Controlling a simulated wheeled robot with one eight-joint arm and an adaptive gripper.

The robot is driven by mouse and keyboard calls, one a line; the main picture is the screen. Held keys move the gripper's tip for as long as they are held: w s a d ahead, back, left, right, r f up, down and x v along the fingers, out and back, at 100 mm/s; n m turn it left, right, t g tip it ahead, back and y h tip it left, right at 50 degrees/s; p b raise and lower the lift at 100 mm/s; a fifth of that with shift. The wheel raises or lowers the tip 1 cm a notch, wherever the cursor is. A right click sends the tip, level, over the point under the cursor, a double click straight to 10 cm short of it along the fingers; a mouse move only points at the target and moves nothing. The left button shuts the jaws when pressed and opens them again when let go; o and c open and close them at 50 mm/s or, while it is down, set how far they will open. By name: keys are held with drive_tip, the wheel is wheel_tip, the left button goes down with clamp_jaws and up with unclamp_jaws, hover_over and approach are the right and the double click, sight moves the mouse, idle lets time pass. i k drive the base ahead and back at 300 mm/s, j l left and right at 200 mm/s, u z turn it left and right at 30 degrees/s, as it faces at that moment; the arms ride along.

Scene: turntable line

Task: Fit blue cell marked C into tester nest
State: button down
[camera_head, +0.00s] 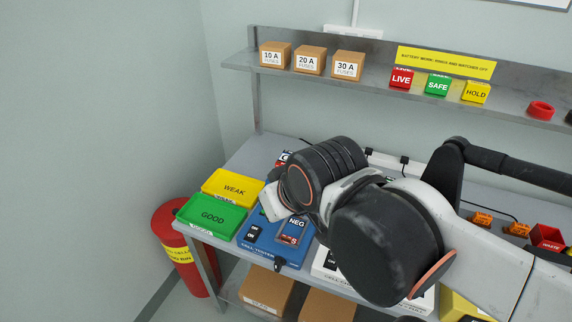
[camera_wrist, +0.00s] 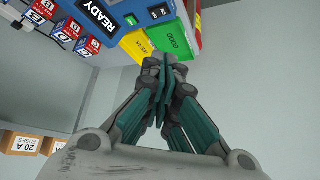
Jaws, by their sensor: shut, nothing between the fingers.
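The blue tester (camera_head: 273,252) stands on the bench, partly hidden by my arm in the head view. In the wrist view the tester (camera_wrist: 115,27) has a display reading READY. Several small red and blue lettered blocks, which look like cells (camera_wrist: 65,29), stand in a row beside it at the upper left. I cannot tell for sure which one is marked C. Part of one lettered block (camera_head: 283,157) shows behind my arm in the head view. The nest is not clearly visible. My gripper (camera_wrist: 163,84) is shut and empty, its teal fingers together near the trays.
A green GOOD tray (camera_head: 212,216) and a yellow WEAK tray (camera_head: 233,187) lie left of the tester. A shelf (camera_head: 375,75) with fuse boxes and sign blocks runs above the bench. A red bin (camera_head: 172,240) stands at the left. A red waste box (camera_head: 547,237) sits at the right.

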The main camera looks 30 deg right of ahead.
sight(268, 243)
drive_tip(key=i+j+z, duration=0.1)
drive_tip(key=i+j, duration=0.3)
drive_tip(key=i+j+z, duration=0.1)
drive_tip(key=i+j, duration=0.25)
drive_tip(key=j, duration=0.15)
drive_tip(key=i+j+z, duration=0.1)
drive_tip(key=i+j, duration=0.25)
drive_tip(key=j, duration=0.15)
drive_tip(key=z, duration=1.5)
